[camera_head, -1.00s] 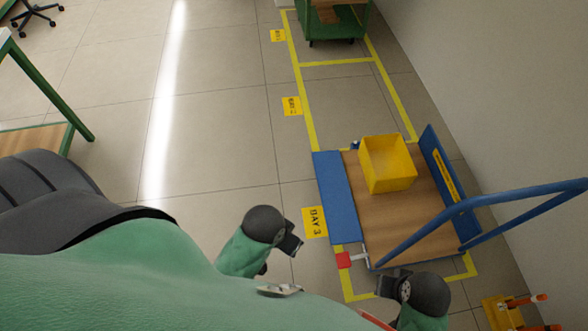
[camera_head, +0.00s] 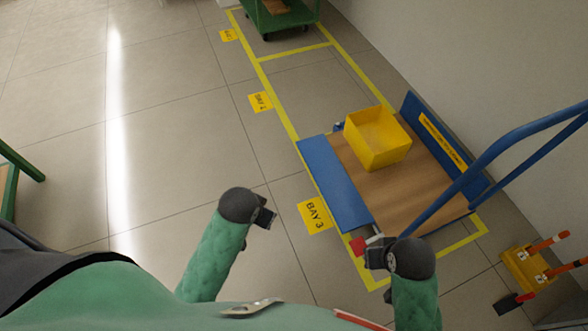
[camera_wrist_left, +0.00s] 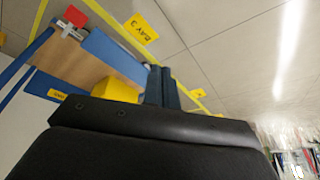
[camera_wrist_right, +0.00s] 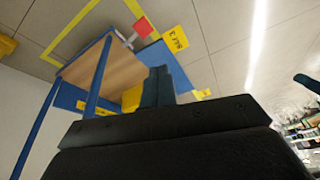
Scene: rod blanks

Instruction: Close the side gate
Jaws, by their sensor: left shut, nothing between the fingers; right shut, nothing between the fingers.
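The cart's near-side blue gate (camera_head: 335,184) is folded outward beside the wooden deck (camera_head: 395,180), looking roughly flat in the head view. The opposite blue gate (camera_head: 435,135), with a yellow label, stands upright. A red tab (camera_head: 358,246) on a pale bracket sits at the near gate's front corner. My left gripper (camera_head: 267,218) is shut and empty, left of the gate and apart from it. My right gripper (camera_head: 374,255) is shut and empty, overlapping the bracket in the head view; I cannot tell whether it touches. The gate also shows in the left wrist view (camera_wrist_left: 108,48) and right wrist view (camera_wrist_right: 178,72).
A yellow bin (camera_head: 377,140) stands on the deck. A blue push handle (camera_head: 500,150) slants over the cart's front right. A yellow holder (camera_head: 530,270) with orange-handled items stands at lower right. A green cart (camera_head: 280,18) is farther off.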

